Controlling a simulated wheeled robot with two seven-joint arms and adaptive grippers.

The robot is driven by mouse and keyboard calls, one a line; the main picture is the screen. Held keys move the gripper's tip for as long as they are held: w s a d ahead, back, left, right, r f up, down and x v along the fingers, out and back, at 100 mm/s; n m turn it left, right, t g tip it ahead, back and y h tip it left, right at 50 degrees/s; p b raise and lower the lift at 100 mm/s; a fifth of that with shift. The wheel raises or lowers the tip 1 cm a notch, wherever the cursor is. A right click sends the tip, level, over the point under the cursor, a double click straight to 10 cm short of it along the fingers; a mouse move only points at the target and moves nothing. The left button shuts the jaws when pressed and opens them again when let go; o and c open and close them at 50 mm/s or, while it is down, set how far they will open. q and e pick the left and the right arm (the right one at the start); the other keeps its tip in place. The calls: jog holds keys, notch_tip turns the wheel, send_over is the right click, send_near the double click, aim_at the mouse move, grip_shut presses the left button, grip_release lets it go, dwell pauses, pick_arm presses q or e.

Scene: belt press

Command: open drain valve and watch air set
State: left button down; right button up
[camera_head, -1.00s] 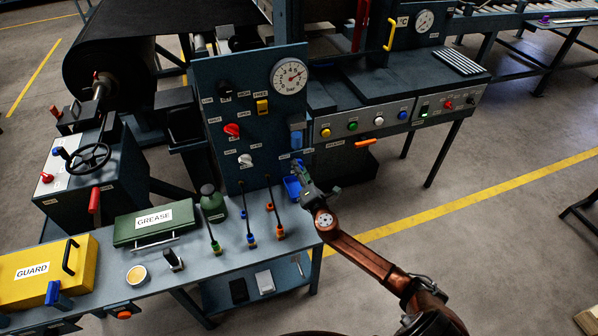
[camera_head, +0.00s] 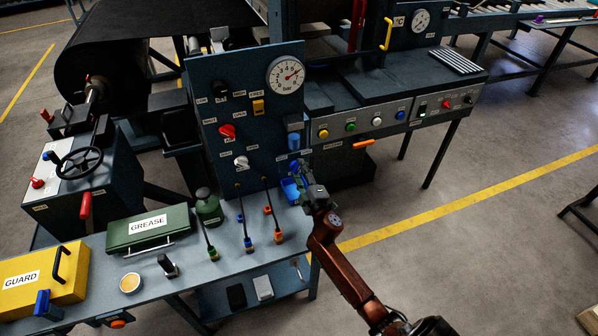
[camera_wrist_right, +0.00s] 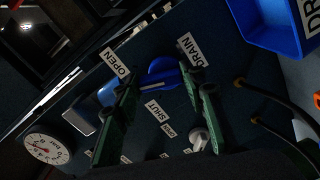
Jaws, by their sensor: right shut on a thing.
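The blue drain valve (camera_wrist_right: 160,76) sits on the dark panel in the right wrist view, among labels reading OPEN, SHUT and DRAIN. My right gripper (camera_wrist_right: 158,70) has its two green fingers on either side of the valve handle and is shut on it. In the head view my right gripper (camera_head: 310,180) is at the panel's lower right edge and largely hides the valve. The air set (camera_head: 294,136), with a blue bowl, hangs on the panel above the gripper. The round gauge (camera_head: 286,75) above it has a red needle pointing to the upper right. My left gripper is not in view.
A blue bin (camera_head: 290,190) stands at the panel's foot beside the gripper. Several rods with coloured ends stand on the bench (camera_head: 185,262). The green grease box (camera_head: 150,228) and yellow guard box (camera_head: 42,272) are to the left. Open floor lies to the right.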

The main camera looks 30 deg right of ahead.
jog(key=m+p, duration=0.1)
jog(key=m, duration=0.3)
jog(key=shift+d+f+m, duration=0.1)
jog(key=shift+f+m, duration=0.05)
jog(key=shift+m, duration=0.25)
dwell(0.4)
jog(key=o, duration=1.2)
jog(key=shift+c, duration=0.2)
jog(key=shift+s, duration=0.15)
jog(key=v, duration=1.2)
jog(key=shift+f, duration=0.1)
